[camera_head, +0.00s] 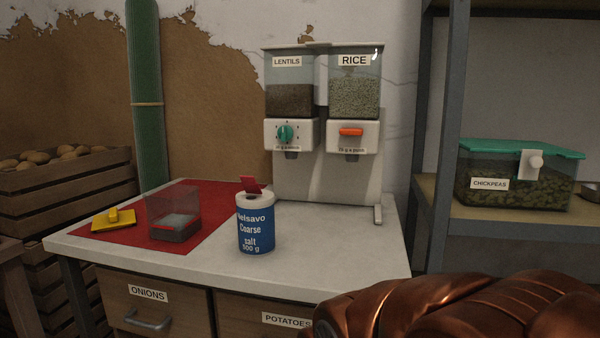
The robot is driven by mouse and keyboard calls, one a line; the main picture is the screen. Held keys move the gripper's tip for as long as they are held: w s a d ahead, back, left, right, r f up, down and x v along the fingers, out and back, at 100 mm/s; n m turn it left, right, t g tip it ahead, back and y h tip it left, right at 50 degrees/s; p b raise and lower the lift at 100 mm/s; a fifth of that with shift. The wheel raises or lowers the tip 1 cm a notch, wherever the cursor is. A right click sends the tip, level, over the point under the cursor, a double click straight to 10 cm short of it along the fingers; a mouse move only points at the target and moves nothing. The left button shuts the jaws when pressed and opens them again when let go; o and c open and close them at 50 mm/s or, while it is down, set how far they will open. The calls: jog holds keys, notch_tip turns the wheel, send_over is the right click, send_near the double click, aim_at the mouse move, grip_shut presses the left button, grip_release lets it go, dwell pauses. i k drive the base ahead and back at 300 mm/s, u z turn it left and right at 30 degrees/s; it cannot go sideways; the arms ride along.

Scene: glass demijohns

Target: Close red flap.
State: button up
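A blue and white salt canister (256,226), labelled coarse salt, stands upright on the pale tabletop near its front edge. Its red flap (253,185) is raised and tilted up above the white lid. A copper-coloured part of my arm fills the lower right corner, to the right of the canister and nearer the camera. My gripper's fingers do not show in this view.
A lentils and rice dispenser (325,165) stands behind the canister. A clear box (173,215) and a yellow lid (113,220) lie on a red mat (205,200) to the left. The tabletop (330,245) right of the canister is clear. A shelf at right holds a chickpeas box (518,180).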

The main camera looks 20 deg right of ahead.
aim_at(249, 185)
jog(key=z, duration=0.2)
jog(key=k, duration=0.95)
jog(key=u, duration=1.4)
